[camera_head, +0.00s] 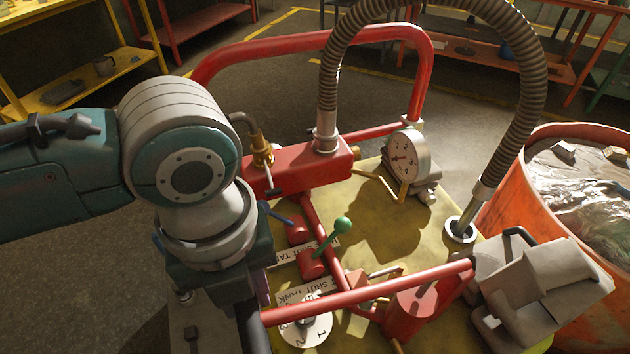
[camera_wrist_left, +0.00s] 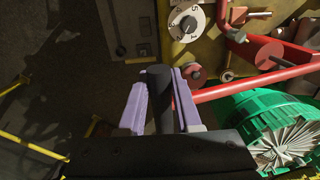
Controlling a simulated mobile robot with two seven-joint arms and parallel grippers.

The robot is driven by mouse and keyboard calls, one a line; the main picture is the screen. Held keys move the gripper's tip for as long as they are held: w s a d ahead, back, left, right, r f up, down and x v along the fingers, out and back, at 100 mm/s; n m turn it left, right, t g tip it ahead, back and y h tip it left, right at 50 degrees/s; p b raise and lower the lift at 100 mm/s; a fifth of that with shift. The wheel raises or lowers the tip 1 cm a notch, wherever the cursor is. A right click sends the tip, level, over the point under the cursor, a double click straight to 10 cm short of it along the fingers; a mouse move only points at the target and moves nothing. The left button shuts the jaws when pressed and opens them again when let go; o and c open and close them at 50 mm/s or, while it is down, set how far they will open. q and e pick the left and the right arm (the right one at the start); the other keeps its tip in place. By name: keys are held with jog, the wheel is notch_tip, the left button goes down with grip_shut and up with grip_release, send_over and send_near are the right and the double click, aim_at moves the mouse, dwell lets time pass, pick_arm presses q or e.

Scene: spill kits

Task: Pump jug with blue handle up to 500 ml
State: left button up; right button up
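No jug with a blue handle can be made out in either view. The hand pump unit has a yellow plate (camera_head: 350,215) with a red frame. A red lever bar (camera_head: 365,292) runs across its front, and the bar shows in the left wrist view (camera_wrist_left: 235,85). My left gripper (camera_head: 264,290) is at the bar's left end. In the left wrist view, its lavender fingers (camera_wrist_left: 160,98) lie close against both sides of a black upright grip (camera_wrist_left: 160,85). My right gripper is not seen.
A ribbed hose (camera_head: 335,60) arches over the plate beside a round gauge (camera_head: 408,155). A yellow shelf (camera_head: 90,80) stands far left. Floor beyond the frame is clear.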

pick_arm(q)
grip_shut()
jog(key=f, duration=0.1)
jog(key=f+b, duration=0.1)
jog(key=f+h+b, duration=0.1)
jog(key=shift+s+a+f, duration=0.15)
jog(key=shift+a+f, duration=0.1)
jog(key=shift+a, duration=0.1)
jog(key=shift+f+t, duration=0.3)
jog(key=shift+f, duration=0.05)
